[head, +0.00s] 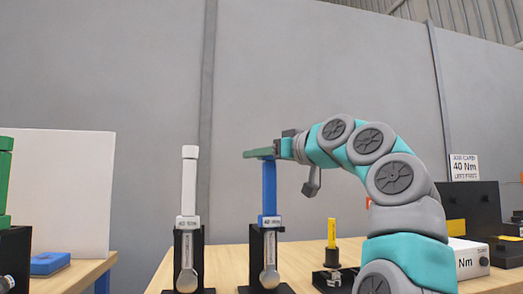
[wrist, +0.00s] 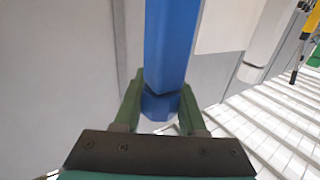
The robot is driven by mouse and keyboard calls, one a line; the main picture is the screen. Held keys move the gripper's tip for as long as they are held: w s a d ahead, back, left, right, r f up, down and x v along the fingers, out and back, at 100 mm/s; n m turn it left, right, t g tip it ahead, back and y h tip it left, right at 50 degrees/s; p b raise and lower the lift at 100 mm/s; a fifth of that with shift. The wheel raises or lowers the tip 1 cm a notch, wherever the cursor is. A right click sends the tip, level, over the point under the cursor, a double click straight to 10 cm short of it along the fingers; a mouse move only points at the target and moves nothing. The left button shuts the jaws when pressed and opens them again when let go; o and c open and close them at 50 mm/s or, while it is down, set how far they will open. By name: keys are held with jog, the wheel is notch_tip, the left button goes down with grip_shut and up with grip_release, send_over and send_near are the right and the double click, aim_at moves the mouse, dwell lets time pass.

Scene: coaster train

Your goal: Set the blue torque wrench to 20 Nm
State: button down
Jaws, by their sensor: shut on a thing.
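The blue torque wrench (head: 269,188) stands upright in a black stand (head: 256,262) on the wooden table. A small scale window (head: 270,221) sits low on it; it seems to read 40, but the print is too small to be sure. My gripper (head: 260,154) reaches in level from the right and is shut on the wrench's top end. In the wrist view the green fingers (wrist: 158,108) lie on both sides of the blue end piece, with the blue wrench (wrist: 170,45) running up past them.
A white wrench (head: 189,180) stands in its own black stand to the left. A short yellow tool (head: 332,233) stands to the right. A white box marked Nm (head: 468,258) and a 40 Nm sign (head: 464,167) are at the far right. A grey wall is behind.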

jog(key=shift+s+a+n+g+y+p, duration=0.1)
jog(key=shift+a+n+g+y+p, duration=0.05)
jog(key=shift+n+g+y+p, duration=0.3)
dwell(0.9)
jog(key=shift+c, duration=2.4)
grip_release()
jog(key=b+v, duration=0.2)
jog(key=v, duration=0.5)
jog(key=shift+s+d, duration=0.25)
jog(key=shift+d, duration=0.1)
